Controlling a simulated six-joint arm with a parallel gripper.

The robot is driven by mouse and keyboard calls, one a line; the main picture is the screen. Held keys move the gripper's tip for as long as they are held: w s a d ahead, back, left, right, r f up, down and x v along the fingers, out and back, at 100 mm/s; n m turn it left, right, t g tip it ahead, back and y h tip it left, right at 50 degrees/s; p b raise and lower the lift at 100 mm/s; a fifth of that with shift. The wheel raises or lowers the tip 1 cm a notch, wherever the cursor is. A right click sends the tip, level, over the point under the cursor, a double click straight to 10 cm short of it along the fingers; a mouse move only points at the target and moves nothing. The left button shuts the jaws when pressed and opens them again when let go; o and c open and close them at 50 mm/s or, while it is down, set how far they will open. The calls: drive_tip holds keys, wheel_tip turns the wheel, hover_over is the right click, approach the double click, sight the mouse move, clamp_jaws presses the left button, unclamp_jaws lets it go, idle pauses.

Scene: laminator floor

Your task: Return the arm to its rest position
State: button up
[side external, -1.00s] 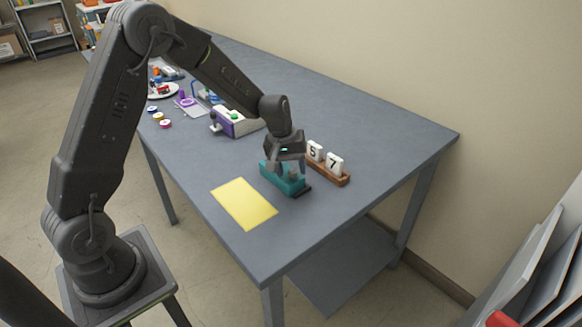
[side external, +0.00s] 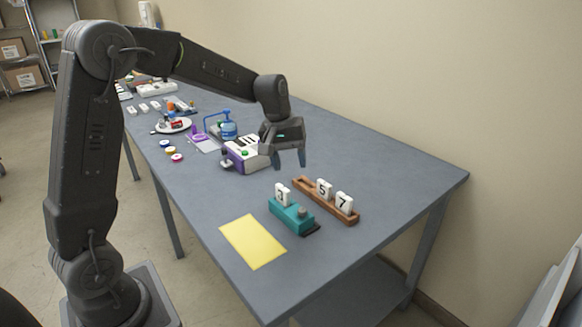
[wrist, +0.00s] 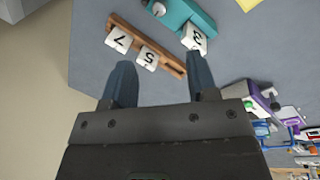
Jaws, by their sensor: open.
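My gripper (side external: 289,162) hangs open and empty above the table, behind the teal device and the wooden rack in the side view. In the wrist view my gripper's two fingers (wrist: 162,80) are apart with nothing between them. The teal device (side external: 292,215) stands near the table's front, with a white tile marked 3 (side external: 282,194) on it. The wooden rack (side external: 312,197) beside it holds white tiles marked 5 (side external: 324,189) and 7 (side external: 344,202). The tile marked 3 also shows in the wrist view (wrist: 194,40).
A yellow sheet (side external: 252,241) lies at the front left of the table (side external: 390,180). A purple and white device (side external: 243,154) stands left of my gripper. A blue-framed item (side external: 228,127), a plate (side external: 174,125) and small coloured discs (side external: 170,150) lie farther back. The right side is clear.

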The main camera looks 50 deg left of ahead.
drive_tip(key=s+d+r+m+t+y, duration=0.1)
drive_tip(key=s+d+r+m, duration=0.15)
drive_tip(key=s+r, duration=0.2)
drive_tip(key=s+d+r+m+t, duration=0.1)
drive_tip(key=s+d+r+m, duration=0.15)
drive_tip(key=s, duration=0.35)
drive_tip(key=s+d+m+t, duration=0.1)
drive_tip(key=s+d+m, duration=0.3)
drive_tip(key=s, duration=0.9)
drive_tip(key=shift+s+d+t+y, duration=0.2)
drive_tip(key=shift+t+y, duration=0.1)
drive_tip(key=shift+t, duration=0.1)
